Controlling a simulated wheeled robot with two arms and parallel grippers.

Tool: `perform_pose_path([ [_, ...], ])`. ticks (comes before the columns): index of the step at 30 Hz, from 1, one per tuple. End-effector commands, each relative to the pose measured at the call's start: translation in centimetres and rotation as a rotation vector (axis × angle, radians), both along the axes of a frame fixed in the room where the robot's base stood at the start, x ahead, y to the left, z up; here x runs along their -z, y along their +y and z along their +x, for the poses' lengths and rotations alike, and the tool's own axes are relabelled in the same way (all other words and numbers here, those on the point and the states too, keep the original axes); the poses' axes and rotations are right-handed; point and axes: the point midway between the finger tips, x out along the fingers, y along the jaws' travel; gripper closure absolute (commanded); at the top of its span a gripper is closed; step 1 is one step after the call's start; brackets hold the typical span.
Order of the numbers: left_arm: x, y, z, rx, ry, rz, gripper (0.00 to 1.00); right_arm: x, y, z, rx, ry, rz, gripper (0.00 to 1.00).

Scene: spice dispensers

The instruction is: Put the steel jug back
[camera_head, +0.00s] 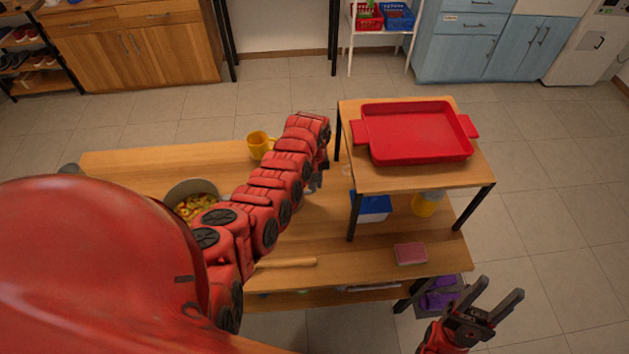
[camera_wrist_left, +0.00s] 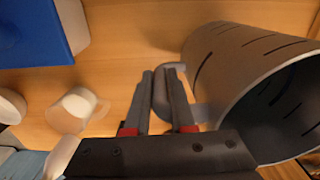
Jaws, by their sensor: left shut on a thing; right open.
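The steel jug (camera_wrist_left: 225,62) shows large at the right of the left wrist view, grey with dark slots or marks along its wall and its open mouth facing the camera. My left gripper (camera_wrist_left: 165,75) is shut on the jug's handle. In the head view my left gripper (camera_head: 323,166) is over the table beside the shelf, and my arm hides most of the jug; only a small grey part (camera_head: 314,182) shows below it. I cannot tell if the jug touches the table. My right gripper (camera_head: 502,287) is open and empty, beyond the table's front right corner.
A raised shelf (camera_head: 400,180) with a red tray (camera_head: 415,130) stands at the table's right. Under it are a blue box (camera_head: 372,207) and a yellow container (camera_head: 425,204). A yellow mug (camera_head: 260,145), a pot (camera_head: 190,186) and a pink sponge (camera_head: 410,254) also stand on the table.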

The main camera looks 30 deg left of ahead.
Motion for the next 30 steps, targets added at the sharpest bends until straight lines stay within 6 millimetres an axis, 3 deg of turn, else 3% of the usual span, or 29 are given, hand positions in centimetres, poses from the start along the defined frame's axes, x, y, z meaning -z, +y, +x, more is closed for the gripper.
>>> perform_pose_path([
  [8, 0.4, 0.0, 0.0, 0.001, -0.002, 0.001, 1.0, 0.4, 0.0, 0.0, 0.0, 0.0, 0.0, 0.5],
  [9, 0.3, 0.0, 0.0, 0.001, -0.001, 0.001, 0.72, 0.3, 0.0, 0.0, 0.0, 0.0, 0.0, 0.5],
  [13, 0.2, 0.0, 0.0, 0.001, -0.001, 0.001, 0.49, 0.3, 0.0, 0.0, 0.0, 0.0, 0.0, 0.5],
  [26, -0.2, 0.0, 0.1, 0.001, -0.002, 0.001, 0.48, 0.2, 0.0, 0.0, 0.0, 0.0, 0.0, 0.5],
  [30, -1.4, 0.0, 0.3, 0.002, -0.006, 0.003, 0.48, 0.6, 0.0, 0.0, 0.0, 0.0, 0.0, 0.5],
])
